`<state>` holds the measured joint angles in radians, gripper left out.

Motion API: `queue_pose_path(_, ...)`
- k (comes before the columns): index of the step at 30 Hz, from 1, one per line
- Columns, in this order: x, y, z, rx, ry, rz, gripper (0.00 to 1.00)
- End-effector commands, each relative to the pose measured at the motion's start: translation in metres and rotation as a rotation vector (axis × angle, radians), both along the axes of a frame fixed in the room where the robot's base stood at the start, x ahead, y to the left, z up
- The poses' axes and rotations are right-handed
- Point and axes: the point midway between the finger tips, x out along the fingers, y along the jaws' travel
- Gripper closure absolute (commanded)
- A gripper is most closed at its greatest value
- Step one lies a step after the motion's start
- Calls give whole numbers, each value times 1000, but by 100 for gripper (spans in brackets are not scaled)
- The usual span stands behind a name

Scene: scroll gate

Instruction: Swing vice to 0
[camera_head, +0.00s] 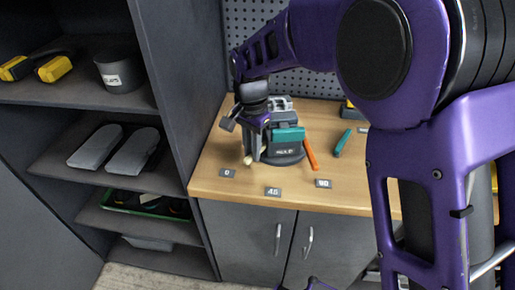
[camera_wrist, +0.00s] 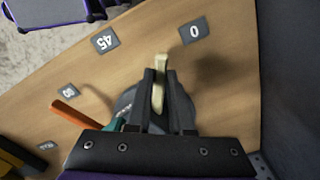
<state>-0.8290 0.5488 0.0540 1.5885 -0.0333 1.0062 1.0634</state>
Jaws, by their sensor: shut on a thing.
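The vice (camera_head: 288,152) stands on the wooden bench, with a grey round base and a teal block on top. In the wrist view its base (camera_wrist: 124,101) is mostly hidden behind my gripper. A cream handle (camera_wrist: 160,66) sticks out between the fingers of my gripper (camera_wrist: 161,78), which is shut on it. In the head view my gripper (camera_head: 256,150) is at the vice's left front, and the handle's tip (camera_head: 248,160) shows below it. The 0 label (camera_head: 227,173), 45 label (camera_head: 273,191) and 90 label (camera_head: 323,184) lie around the front. The handle points between 0 and 45, nearer 0.
An orange-handled tool (camera_head: 311,155) and a teal tool (camera_head: 342,143) lie right of the vice. A dark shelf unit (camera_head: 178,110) with bins and tools stands close on the left. A pegboard (camera_head: 310,82) is behind. The bench front (camera_head: 245,195) is clear apart from the labels.

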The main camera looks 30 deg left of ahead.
Motion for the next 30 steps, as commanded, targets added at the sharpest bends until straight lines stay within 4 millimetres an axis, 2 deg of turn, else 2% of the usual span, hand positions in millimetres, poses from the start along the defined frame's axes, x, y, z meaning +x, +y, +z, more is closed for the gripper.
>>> queue_pose_path(12,6,23,3,7,-2,-179,100)
queue_pose_path(30,11,33,2,8,-4,-269,100)
